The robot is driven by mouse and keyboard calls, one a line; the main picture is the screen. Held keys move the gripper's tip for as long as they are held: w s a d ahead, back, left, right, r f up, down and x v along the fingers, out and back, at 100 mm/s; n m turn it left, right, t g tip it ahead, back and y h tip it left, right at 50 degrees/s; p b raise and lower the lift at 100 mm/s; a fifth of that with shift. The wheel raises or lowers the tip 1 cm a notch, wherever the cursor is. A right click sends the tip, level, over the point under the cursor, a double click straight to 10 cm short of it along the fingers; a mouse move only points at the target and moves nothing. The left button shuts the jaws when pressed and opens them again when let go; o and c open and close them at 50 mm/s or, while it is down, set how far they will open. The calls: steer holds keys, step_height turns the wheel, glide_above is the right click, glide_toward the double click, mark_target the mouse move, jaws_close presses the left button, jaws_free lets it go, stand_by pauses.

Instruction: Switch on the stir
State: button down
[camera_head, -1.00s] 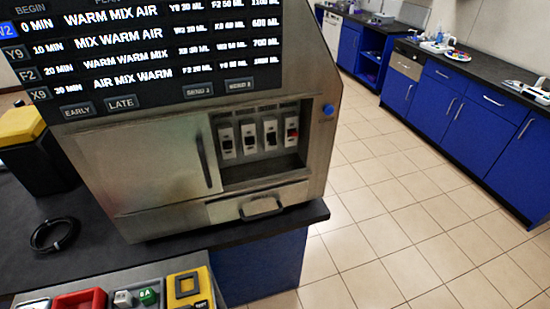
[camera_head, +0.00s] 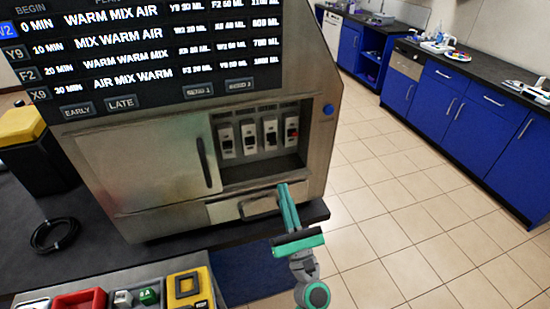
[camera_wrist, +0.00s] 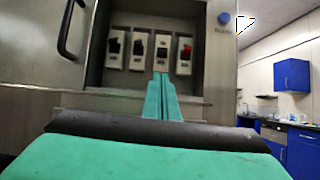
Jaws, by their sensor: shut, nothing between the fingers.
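The bioreactor cabinet (camera_head: 150,160) stands on the dark bench with a recessed bay holding a row of several rocker switches (camera_head: 249,137). The switches also show in the wrist view (camera_wrist: 138,50), on pale plates; the rightmost switch (camera_head: 291,129) has a red part. I cannot read any switch labels, so I cannot tell which one is the stir. My gripper (camera_head: 284,188) is shut and empty, its teal fingers pointing up, just below and in front of the bay near the drawer handle. In the wrist view the fingertips (camera_wrist: 161,76) overlap the lower part of the switch row; no contact is visible.
A screen (camera_head: 130,50) with a mix schedule is above the bay. A blue round button (camera_head: 328,109) is at the bay's upper right. A door handle (camera_head: 204,162) and drawer handle (camera_head: 259,207) stick out. Open tiled floor lies to the right.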

mark_target(271, 140)
steer(key=shift+w+r+n, duration=0.25)
steer(key=shift+n, duration=0.05)
steer(key=x, duration=1)
steer(key=shift+s+d+r, duration=0.1)
steer(key=shift+s+r, duration=0.25)
stand_by(0.7)
steer(key=shift+s+d+r, duration=0.1)
steer(key=shift+r, duration=0.25)
steer(key=shift+d, duration=0.1)
